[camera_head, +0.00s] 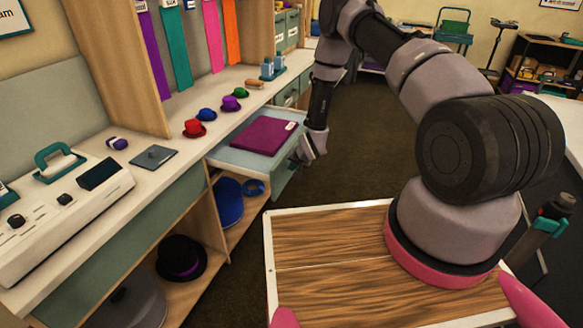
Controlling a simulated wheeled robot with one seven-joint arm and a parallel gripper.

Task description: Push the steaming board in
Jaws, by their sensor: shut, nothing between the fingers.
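The steaming board (226,156) is a pale grey-green slide-out board that sticks out from under the counter into the aisle. A folded purple cloth (264,137) with a small white label lies on it. My gripper (302,155) is shut and empty, pointing down at the board's outer right end. It overlaps that end in the picture; I cannot tell whether it touches the board. The part of the end behind the gripper is hidden.
The counter (160,187) runs along the left, with small coloured hats, a grey plate (153,157) and a steamer-like machine (62,205) on it. Open shelves below hold a black hat (181,258) and blue items (228,200). The dark aisle floor (365,150) is clear.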

